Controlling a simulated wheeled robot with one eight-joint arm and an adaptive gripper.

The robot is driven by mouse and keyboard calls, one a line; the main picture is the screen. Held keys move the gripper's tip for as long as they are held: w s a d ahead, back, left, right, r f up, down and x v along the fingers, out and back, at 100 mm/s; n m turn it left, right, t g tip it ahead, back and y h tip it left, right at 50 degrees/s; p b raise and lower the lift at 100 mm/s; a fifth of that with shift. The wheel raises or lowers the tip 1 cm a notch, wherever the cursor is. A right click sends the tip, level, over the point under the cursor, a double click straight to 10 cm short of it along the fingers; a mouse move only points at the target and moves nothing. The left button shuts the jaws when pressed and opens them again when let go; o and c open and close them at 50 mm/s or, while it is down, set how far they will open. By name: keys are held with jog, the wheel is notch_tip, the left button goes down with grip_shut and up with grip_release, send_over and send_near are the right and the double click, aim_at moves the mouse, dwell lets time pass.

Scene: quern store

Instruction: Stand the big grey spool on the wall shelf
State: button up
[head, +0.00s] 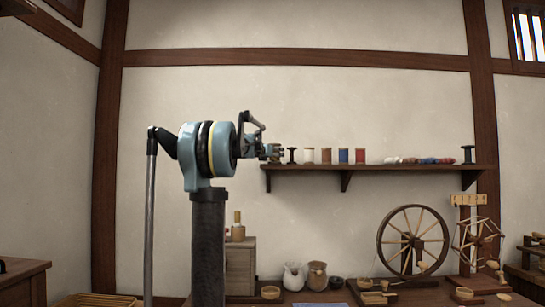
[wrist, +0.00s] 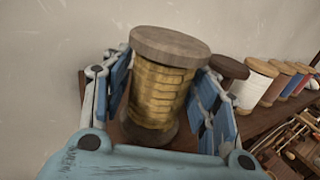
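A large spool (wrist: 160,90) wound with golden-brown thread, with grey-brown wooden ends, fills the middle of the wrist view. It is the only large spool close to me, and its winding looks golden rather than grey. My gripper (wrist: 165,88) has its blue finger pads on both sides of the spool and appears shut on it. The spool's lower end is over the left end of the wall shelf (head: 375,168); I cannot tell whether it touches the board. In the head view my gripper (head: 271,153) is at the shelf's left end and the spool is hidden.
A dark spool (head: 292,155) stands just right of my gripper, close in the wrist view too. White, brown, blue (head: 343,156) and red spools follow along the shelf, then lying skeins (head: 425,160). A spinning wheel (head: 413,240) and pots (head: 317,275) stand on the bench below.

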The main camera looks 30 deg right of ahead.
dwell(0.3)
jog(key=v, duration=1.2)
jog(key=s+a+f+m+g+y, duration=0.2)
jog(key=s+a+f+m+y, duration=0.3)
jog(key=f, duration=1.5)
jog(key=s+a+f+m+g+y, duration=0.2)
jog(key=s+a+f+m+y, duration=0.3)
jog(key=s+a+f+m, duration=0.6)
jog(key=s+a+f+m+g+y, duration=0.3)
jog(key=s+a+f+m+y, duration=0.2)
jog(key=s+a+f, duration=1.5)
jog(key=a+f+m, duration=0.3)
jog(key=a+f, duration=0.3)
jog(key=f, duration=0.2)
jog(key=shift+f, duration=0.4)
